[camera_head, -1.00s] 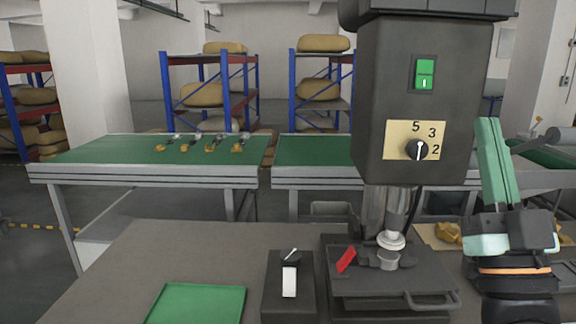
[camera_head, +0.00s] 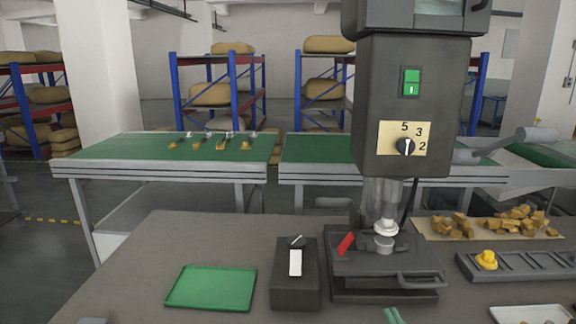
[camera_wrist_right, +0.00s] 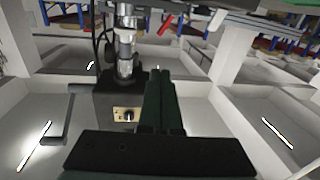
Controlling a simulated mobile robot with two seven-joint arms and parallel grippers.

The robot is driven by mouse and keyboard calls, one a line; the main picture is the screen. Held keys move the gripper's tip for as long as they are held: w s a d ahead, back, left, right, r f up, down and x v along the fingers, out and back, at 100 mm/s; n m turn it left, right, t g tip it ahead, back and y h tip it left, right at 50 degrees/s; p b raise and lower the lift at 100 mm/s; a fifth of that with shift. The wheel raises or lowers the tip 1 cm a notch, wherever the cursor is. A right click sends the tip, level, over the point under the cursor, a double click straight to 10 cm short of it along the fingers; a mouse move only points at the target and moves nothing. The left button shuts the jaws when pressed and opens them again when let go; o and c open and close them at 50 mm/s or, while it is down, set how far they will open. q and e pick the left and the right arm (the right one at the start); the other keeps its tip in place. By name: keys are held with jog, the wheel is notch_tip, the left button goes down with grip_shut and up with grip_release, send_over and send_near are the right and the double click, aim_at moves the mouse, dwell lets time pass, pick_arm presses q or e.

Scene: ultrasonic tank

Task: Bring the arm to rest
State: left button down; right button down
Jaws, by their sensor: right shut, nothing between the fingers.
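My right gripper (camera_head: 393,315) shows only as pale green fingertips at the bottom edge of the head view, in front of the black press machine (camera_head: 405,110). In the right wrist view its dark green fingers (camera_wrist_right: 163,100) lie together, shut, with nothing held. The dial plate (camera_wrist_right: 127,115) of the machine shows beside them there, and the fingers look apart from it. The rest of the right arm is below the head view.
A green tray (camera_head: 212,288) and a black switch box (camera_head: 296,290) stand left of the press base. To the right are yellowish chunks (camera_head: 520,222) on a mat, a dark slotted rack (camera_head: 520,266) with a yellow piece (camera_head: 487,260), and a white tray (camera_head: 530,314). Green-topped conveyors (camera_head: 170,147) stand behind.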

jog(key=s+a+f+g, duration=0.1)
jog(key=s+f+g, duration=0.3)
jog(key=s+f, duration=0.6)
jog(key=s+a+f+g+p, duration=0.1)
jog(key=s+f+g, duration=0.4)
jog(key=s+f, duration=0.5)
notch_tip(320, 180, down, 8)
jog(key=shift+s+a+r, duration=0.15)
jog(key=shift+s+a, duration=0.05)
jog(key=shift+a, duration=0.05)
jog(key=c, duration=1.6)
grip_release()
